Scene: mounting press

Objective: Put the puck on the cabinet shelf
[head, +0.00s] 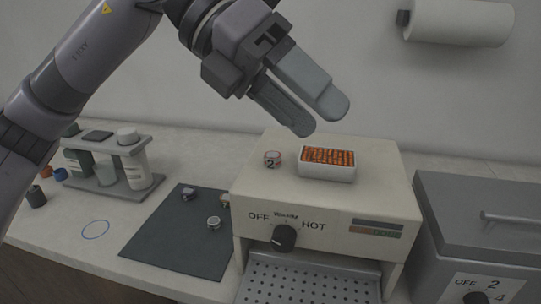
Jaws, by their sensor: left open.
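A small round puck marked "2" (272,158) lies on the flat top of a beige cabinet (330,210) with an OFF/WARM/HOT dial (284,238). It is left of a white tray of orange pieces (327,172). A perforated shelf (305,287) shows below the dial panel. Two other small metallic round pieces, one farther back (188,195) and one nearer (214,222), lie on the dark mat. My left gripper (318,116) is open and empty, above the cabinet's back edge, its fingers pointing down and right. My right gripper is not in view.
A grey lidded box (480,215) with a handle stands at the right. A rack of bottles (110,165) stands on the counter at the left. The dark mat (170,240) has bare room. A paper roll (460,22) hangs on the wall.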

